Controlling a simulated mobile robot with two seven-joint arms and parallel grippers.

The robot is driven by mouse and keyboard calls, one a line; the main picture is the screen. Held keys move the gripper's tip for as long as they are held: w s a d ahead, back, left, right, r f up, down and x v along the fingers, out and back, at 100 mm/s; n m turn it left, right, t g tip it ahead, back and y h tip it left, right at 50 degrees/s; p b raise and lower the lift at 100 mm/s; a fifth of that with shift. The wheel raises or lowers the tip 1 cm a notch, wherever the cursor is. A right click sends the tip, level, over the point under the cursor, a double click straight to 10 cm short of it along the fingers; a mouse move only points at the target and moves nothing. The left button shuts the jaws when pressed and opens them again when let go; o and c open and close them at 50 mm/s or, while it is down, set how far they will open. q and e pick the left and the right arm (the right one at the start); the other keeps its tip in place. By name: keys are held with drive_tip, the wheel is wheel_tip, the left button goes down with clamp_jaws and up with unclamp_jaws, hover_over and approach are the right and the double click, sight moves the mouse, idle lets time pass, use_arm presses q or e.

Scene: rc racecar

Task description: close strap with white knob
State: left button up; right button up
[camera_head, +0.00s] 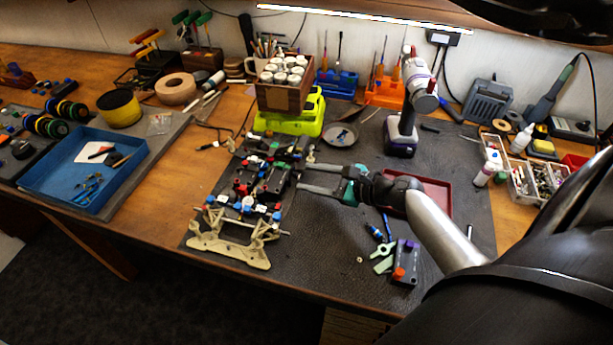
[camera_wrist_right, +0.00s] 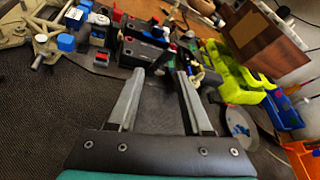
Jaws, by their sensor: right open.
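The RC car chassis (camera_head: 236,241) lies on the dark mat, with cream-coloured arms at the near end and black, red and blue parts along it. In the right wrist view, a black block with red parts (camera_wrist_right: 147,48) sits on the car, and a dark strap-like piece (camera_wrist_right: 166,60) shows beyond my fingertips. A small pale part (camera_wrist_right: 197,72), possibly the white knob, is close to the right-hand fingertip; I cannot tell for sure. My right gripper (camera_head: 300,177) is open and empty at the car's right side, its fingers pointing at it. My left gripper is not in view.
A red tray (camera_head: 437,190) lies partly behind my right arm. A purple-grey device (camera_head: 405,262) and green pieces (camera_head: 384,262) lie nearer. A lime-green holder (camera_head: 312,112) and a small round dish (camera_head: 340,134) stand beyond the car. The mat's near right part is mostly clear.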

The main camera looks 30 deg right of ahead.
drive_tip(key=shift+x, duration=0.9)
clamp_jaws()
